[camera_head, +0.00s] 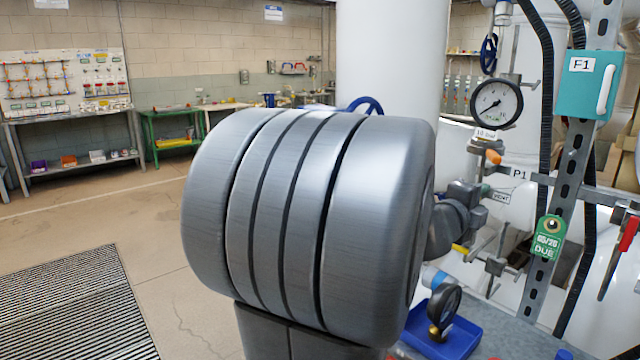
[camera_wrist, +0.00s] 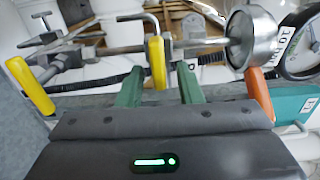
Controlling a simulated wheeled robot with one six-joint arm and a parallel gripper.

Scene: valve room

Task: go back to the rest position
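My gripper (camera_wrist: 160,70) shows in the wrist view with two green fingers spread apart. A yellow valve handle (camera_wrist: 157,62) shows between the fingers, with a gap on either side; I cannot tell how far past the tips it lies. No object is gripped. In the head view my own grey arm fills the middle and the gripper does not show.
Pipework with a pressure gauge (camera_head: 497,104), an orange handle (camera_head: 494,157), a teal box (camera_head: 588,85) and a red lever (camera_head: 625,240) stands at right. A blue tray (camera_head: 460,340) holds a loose gauge (camera_head: 442,308). The left floor (camera_head: 150,220) is clear.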

